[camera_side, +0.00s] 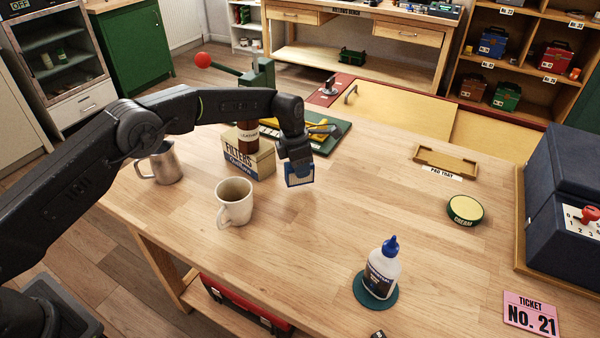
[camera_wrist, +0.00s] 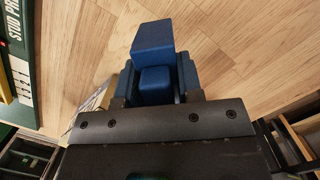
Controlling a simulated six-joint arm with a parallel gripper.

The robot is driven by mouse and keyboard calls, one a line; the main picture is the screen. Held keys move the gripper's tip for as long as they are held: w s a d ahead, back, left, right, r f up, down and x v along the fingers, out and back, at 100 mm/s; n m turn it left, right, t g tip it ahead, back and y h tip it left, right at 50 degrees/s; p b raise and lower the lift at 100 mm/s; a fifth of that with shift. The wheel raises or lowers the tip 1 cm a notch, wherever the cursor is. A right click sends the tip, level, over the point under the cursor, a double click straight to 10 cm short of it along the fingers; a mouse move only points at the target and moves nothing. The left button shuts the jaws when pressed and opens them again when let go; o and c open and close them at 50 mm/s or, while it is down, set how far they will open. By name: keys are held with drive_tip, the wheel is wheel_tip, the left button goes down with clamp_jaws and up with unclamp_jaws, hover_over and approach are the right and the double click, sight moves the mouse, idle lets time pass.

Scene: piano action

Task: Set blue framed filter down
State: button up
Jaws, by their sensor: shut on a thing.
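The blue framed filter (camera_side: 300,174) hangs from my gripper (camera_side: 298,162) in the side view, upright, with a pale panel inside its blue edge. My gripper is shut on it. The filter appears a little above the wooden bench top (camera_side: 340,240), with a faint shadow below it. In the wrist view, blue blocks (camera_wrist: 153,42) show between and beyond the jaws. I cannot tell there which parts are filter and which are finger.
A filters box (camera_side: 250,163) with a brown bottle (camera_side: 247,138) and a cream mug (camera_side: 234,202) stand close left. A metal pitcher (camera_side: 166,163) is further left. A glue bottle (camera_side: 382,268) stands front right.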

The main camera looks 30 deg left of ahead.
drive_tip(key=shift+f, duration=1.25)
drive_tip(key=shift+f, duration=0.1)
drive_tip(key=o, duration=0.9)
drive_tip(key=shift+o, duration=0.2)
